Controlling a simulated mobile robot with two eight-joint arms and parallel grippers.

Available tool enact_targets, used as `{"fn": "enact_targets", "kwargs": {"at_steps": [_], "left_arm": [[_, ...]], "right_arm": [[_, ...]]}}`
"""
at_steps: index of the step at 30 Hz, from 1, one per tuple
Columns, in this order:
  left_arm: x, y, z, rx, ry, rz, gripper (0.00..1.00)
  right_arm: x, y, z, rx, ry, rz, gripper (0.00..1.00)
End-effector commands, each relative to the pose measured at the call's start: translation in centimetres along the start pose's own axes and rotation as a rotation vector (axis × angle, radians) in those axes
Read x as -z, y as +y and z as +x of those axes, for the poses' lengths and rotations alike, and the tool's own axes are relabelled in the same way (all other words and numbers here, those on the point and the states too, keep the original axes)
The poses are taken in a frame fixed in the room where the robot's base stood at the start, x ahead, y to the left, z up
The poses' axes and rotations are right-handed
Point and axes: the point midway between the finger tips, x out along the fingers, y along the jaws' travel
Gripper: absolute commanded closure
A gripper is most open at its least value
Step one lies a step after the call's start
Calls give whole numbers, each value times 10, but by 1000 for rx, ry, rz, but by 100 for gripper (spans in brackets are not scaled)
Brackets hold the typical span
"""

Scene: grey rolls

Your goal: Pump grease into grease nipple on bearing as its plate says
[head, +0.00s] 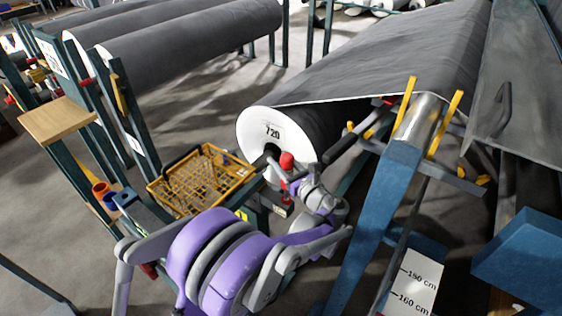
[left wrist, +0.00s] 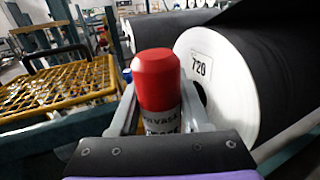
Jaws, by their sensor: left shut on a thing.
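My left gripper (head: 287,180) is shut on a red-capped cylinder (head: 287,160), in front of the white end of the roll marked 720 (head: 268,130). In the left wrist view the cylinder (left wrist: 158,80) stands upright between the two fingers (left wrist: 160,112), its pale body carrying partly hidden dark lettering. The roll end (left wrist: 222,85) is close behind it to the right. A small plate (head: 281,211) shows below the gripper, too small to read. I cannot make out the bearing or its grease nipple. My right gripper is not in view.
A yellow wire basket (head: 205,178) stands left of the gripper. Farther left are a wooden shelf (head: 57,120) and small orange and blue cups (head: 102,190). A blue stand (head: 372,220) with yellow prongs is to the right. More grey rolls (head: 190,45) lie behind.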

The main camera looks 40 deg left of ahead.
Motion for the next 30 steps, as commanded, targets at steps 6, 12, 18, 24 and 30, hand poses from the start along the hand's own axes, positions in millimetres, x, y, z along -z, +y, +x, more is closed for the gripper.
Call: {"fn": "enact_targets", "kwargs": {"at_steps": [6,12,18,24,30], "left_arm": [[-6,0,0,0,-2,0,100],[-5,0,0,0,-2,0,100],[-6,0,0,0,-2,0,100],[-18,0,0,0,-2,0,100],[-35,0,0,0,-2,0,100]], "right_arm": [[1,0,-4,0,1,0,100],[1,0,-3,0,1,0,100],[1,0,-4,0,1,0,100],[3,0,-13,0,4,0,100],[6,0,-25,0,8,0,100]]}}
